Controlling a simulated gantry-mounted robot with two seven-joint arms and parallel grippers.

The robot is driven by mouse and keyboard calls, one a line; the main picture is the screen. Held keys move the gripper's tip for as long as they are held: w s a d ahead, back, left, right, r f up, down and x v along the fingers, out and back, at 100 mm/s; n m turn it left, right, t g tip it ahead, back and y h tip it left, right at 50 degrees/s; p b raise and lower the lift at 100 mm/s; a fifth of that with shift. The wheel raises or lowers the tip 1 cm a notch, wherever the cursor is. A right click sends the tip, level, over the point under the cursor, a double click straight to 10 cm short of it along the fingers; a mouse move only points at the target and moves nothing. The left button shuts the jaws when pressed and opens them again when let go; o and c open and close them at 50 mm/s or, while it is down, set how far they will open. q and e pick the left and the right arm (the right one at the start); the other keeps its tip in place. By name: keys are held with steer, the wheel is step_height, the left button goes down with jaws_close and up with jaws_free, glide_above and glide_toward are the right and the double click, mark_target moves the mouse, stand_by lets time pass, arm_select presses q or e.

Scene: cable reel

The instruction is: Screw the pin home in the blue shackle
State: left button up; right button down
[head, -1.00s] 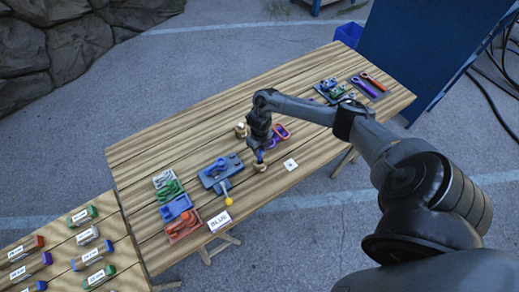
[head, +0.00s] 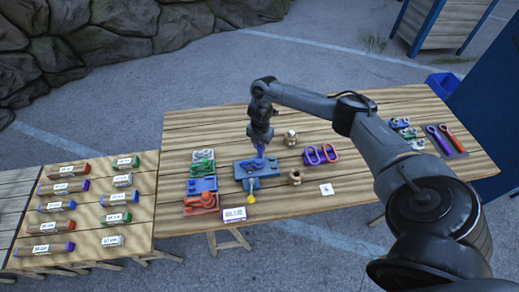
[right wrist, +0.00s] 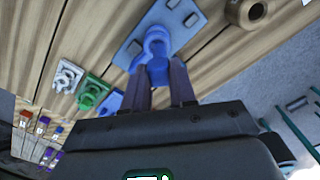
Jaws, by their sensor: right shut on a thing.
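My right gripper (head: 258,152) points down over the blue-grey fixture plate (head: 240,174) on the table. In the right wrist view its two fingers (right wrist: 160,86) are closed about a blue piece, which looks like the blue shackle (right wrist: 156,42), with a rounded shape, at the plate (right wrist: 133,50). The fingers hide part of it, so I cannot tell how it sits. A blue bar with a yellow round end (head: 251,199) sticks out at the plate's front; I cannot tell whether it is the pin. My left gripper is not in view.
Left of the fixture are trays with white, green, blue and red shackles (head: 202,182). A "BLUE" sign (head: 234,214) stands in front.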

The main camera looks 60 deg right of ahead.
mark_target(259, 153)
steer(key=shift+w+a+f, duration=0.1)
steer(key=shift+w+a, duration=0.05)
steer(key=shift+w, duration=0.1)
steer(key=shift+f+b, duration=0.2)
steer(key=shift+b, duration=0.15)
steer(key=shift+f+b, duration=1.45)
steer(key=shift+f, duration=0.1)
steer(key=shift+f+b, duration=0.35)
steer(key=shift+f, duration=0.2)
steer(key=shift+f, duration=0.15)
steer(key=shift+f, duration=0.3)
